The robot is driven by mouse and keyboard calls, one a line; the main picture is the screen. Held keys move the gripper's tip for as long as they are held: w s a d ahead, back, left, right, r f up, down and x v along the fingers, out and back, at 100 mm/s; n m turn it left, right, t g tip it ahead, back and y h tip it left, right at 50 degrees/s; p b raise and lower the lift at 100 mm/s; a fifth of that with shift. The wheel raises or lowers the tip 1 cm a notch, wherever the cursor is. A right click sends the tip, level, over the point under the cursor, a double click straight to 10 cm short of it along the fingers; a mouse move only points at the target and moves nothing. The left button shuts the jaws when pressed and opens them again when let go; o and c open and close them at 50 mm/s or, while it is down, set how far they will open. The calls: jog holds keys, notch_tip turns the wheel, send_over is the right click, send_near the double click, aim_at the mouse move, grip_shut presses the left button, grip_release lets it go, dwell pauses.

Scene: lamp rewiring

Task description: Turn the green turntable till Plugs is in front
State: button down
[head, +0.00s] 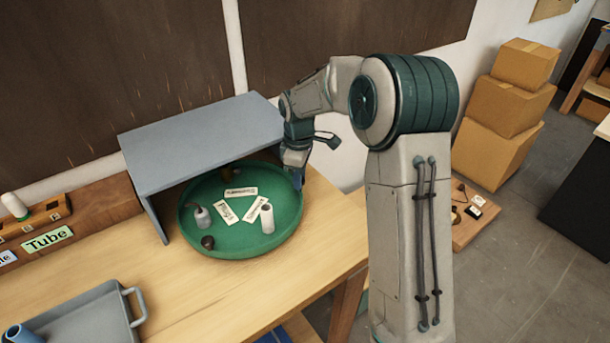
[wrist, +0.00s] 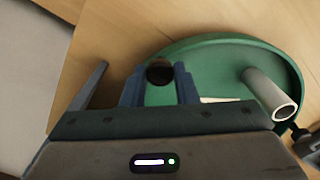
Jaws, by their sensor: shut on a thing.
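The green turntable (head: 250,243) is a round, low-rimmed tray on the wooden bench, its back part under a grey shelf. Several white cards (head: 228,213) with print lie on it, too small to read, so I cannot tell which is Plugs. A white cylinder (head: 267,220), a grey bottle-like piece (head: 202,218) and a dark round knob (head: 208,242) stand on its front half. My gripper (head: 296,178) is at the turntable's right rim. In the wrist view my gripper (wrist: 160,80) has its blue fingers on either side of another dark round knob (wrist: 160,73), shut on it.
The grey shelf (head: 200,140) overhangs the turntable's back and left. A grey tray (head: 85,325) with a handle lies front left, near a wooden rack with a green "Tube" label (head: 47,240). Cardboard boxes (head: 505,105) are stacked on the right. Bench in front of the turntable is clear.

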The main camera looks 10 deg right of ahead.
jog(key=shift+r, duration=0.1)
jog(key=c, duration=1.1)
grip_release()
notch_tip(320, 180, up, 14)
jog(key=shift+f+b, duration=0.1)
jog(key=shift+b, duration=0.4)
